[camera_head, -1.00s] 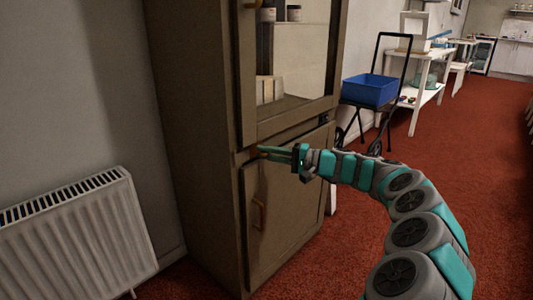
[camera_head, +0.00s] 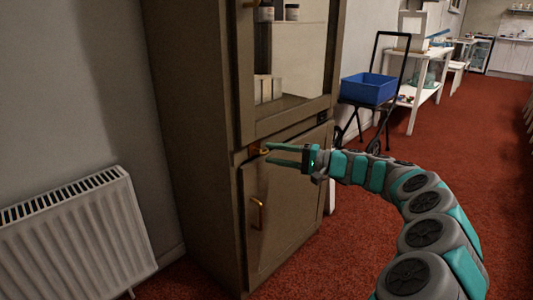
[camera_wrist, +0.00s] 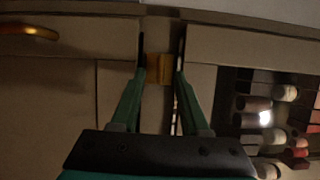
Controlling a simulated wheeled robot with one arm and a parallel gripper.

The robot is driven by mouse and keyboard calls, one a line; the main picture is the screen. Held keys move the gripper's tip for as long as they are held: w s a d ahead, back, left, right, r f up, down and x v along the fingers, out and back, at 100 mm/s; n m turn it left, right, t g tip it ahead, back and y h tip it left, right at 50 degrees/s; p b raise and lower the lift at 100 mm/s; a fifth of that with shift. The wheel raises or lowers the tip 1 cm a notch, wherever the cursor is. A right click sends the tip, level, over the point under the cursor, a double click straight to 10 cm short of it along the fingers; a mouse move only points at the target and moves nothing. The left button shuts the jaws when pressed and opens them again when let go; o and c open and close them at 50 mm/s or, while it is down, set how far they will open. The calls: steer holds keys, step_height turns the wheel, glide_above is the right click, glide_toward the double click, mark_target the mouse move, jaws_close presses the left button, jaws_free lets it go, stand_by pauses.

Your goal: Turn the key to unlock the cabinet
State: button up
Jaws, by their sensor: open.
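The brown cabinet (camera_head: 190,130) has a glazed upper door (camera_head: 300,50) and a solid lower door (camera_head: 285,210). A small brass key (camera_head: 264,150) shows at the top left of the lower door in the head view. In the wrist view the key (camera_wrist: 159,68) shows as a golden, flat piece between my fingertips. My gripper (camera_head: 269,155) is open, its fingers on either side of the key, with gaps visible in the wrist view (camera_wrist: 160,75). Both doors look shut. Whether the lock is released cannot be told.
A brass handle (camera_head: 257,213) is on the lower door, below the key. A white radiator (camera_head: 80,235) stands left of the cabinet. A black trolley with a blue crate (camera_head: 369,90) and a white table (camera_head: 425,80) stand behind. Red carpet (camera_head: 485,170) is free at right.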

steer(key=shift+v, duration=2.35)
steer(key=s+a+r+n+g+h+p, duration=0.1)
steer(key=s+a+r+n+g, duration=0.1)
steer(key=s+a+r, duration=0.3)
steer(key=s+a+r+n+g, duration=0.2)
steer(key=s+a+g, duration=0.1)
steer(key=s, duration=0.4)
steer(key=s+a+f+n+g+h+p, duration=0.15)
steer(key=s+h, duration=0.25)
steer(key=s, duration=0.9)
steer(key=s+d+f+m+h+p, duration=0.1)
steer(key=s+d+f+h, duration=0.5)
steer(key=s+d, duration=0.5)
steer(key=s+d+f+m+h+p, duration=0.1)
steer(key=s+d+f+h, duration=0.5)
steer(key=s+d, duration=0.5)
steer(key=s+f, duration=0.1)
steer(key=s, duration=0.2)
steer(key=shift+s+d+f+p, duration=0.25)
steer(key=shift+d+f+p, duration=0.05)
steer(key=shift+d+f, duration=0.05)
